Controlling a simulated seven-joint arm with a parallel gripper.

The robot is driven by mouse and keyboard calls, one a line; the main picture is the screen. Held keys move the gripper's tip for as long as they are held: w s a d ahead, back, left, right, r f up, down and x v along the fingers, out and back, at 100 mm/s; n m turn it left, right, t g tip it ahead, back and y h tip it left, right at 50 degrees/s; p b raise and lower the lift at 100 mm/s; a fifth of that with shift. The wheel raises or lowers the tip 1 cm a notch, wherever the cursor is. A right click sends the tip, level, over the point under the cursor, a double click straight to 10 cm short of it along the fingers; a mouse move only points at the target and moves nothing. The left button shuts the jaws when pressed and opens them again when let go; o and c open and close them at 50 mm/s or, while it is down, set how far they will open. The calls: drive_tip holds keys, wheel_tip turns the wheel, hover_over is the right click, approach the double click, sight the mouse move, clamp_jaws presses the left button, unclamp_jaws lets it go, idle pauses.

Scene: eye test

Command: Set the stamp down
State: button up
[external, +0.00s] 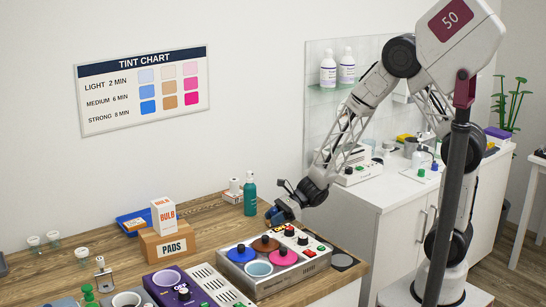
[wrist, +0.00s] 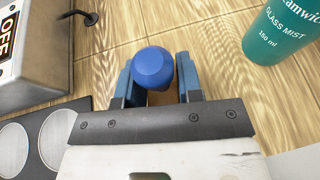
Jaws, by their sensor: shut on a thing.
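My gripper (wrist: 155,76) has its blue fingers on both sides of the stamp, which shows as a rounded blue knob (wrist: 153,67) in the wrist view. The fingers are shut on it. A bit of brown shows below the knob between the fingers; the rest of the stamp's lower part is hidden. In the external view my gripper (external: 281,212) is low over the wooden counter, behind the grey device and right of the teal bottle. The stamp is hard to make out there. I cannot tell whether its base touches the counter.
The wooden counter (external: 212,222) has bare wood around the gripper. The teal bottle (external: 250,195) stands close by, also at the wrist view's upper right (wrist: 290,38). The grey device (external: 238,272) with coloured round pads stands in front. A PADS box (external: 168,246) is left.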

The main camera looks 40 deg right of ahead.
sight(274, 208)
drive_tip(key=shift+r, duration=0.15)
drive_tip(key=shift+r, duration=1.7)
drive_tip(key=s+d, duration=0.3)
drive_tip(key=s, duration=0.1)
drive_tip(key=s+d+r, duration=0.1)
drive_tip(key=s+d, duration=0.2)
drive_tip(key=s, duration=0.2)
drive_tip(key=s+d, duration=0.3)
drive_tip(key=s, duration=0.1)
drive_tip(key=shift+s+r, duration=0.15)
drive_tip(key=shift+r, duration=0.1)
